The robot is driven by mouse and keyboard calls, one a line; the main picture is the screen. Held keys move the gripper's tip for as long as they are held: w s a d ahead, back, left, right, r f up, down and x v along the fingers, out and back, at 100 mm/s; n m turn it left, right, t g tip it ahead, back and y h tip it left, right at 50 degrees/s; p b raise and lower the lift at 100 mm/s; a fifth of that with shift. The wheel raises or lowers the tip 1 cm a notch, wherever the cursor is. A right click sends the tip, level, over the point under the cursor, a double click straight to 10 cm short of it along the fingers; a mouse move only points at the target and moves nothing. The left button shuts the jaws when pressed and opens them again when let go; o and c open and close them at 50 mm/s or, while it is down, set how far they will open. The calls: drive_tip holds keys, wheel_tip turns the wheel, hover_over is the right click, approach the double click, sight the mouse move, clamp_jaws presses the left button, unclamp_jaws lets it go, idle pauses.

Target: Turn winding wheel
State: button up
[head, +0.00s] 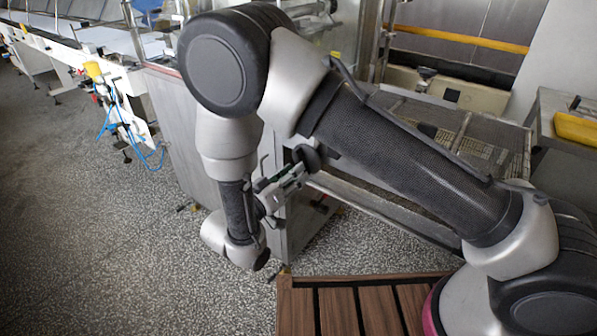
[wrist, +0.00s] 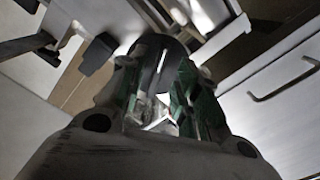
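The winding wheel (head: 308,157) looks like a dark, rounded part on the side of the metal machine, partly hidden by my arm and gripper. My gripper (head: 290,176) is at this wheel, its fingers pointing up and right. In the wrist view, my gripper's green-lined fingers (wrist: 162,88) stand apart, with the dark wheel (wrist: 153,58) between their tips. The wheel seems to fill the gap there, but whether both fingers press on it is not clear. Most of the wheel is hidden by the fingers.
The metal mesh conveyor (head: 470,140) lies behind my arm. A side table with a yellow tray (head: 577,129) stands at right. A conveyor line with blue hoses (head: 130,125) runs at upper left. A slatted wooden platform (head: 345,305) is in front. The speckled floor (head: 110,240) at left is clear.

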drive_tip(key=v, duration=0.9)
drive_tip(key=shift+s+a, duration=0.15)
drive_tip(key=shift+s, duration=0.05)
